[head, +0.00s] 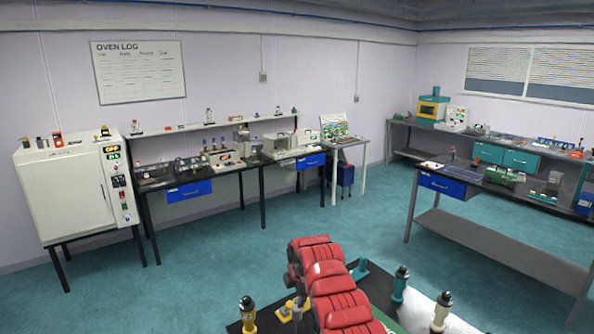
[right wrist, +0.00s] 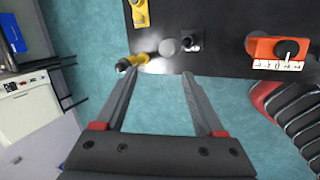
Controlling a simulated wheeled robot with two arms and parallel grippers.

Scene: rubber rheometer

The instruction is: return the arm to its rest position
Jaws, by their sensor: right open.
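My right gripper (right wrist: 162,72) is open in the right wrist view, with two grey fingers spread apart and nothing between them. Its fingertips are near the edge of a black bench top (right wrist: 220,62). A yellow cylinder with a black end (right wrist: 130,64) shows by the left fingertip; I cannot tell whether they touch. In the head view my red segmented arm (head: 330,285) rises at the bottom centre, over the near bench. The fingers are not clear there. My left gripper does not show.
An orange device with a white scale (right wrist: 278,50) and a grey round piece (right wrist: 170,47) are on the black bench. A white oven (head: 70,190) is at left. The floor (head: 230,260) beyond is clear.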

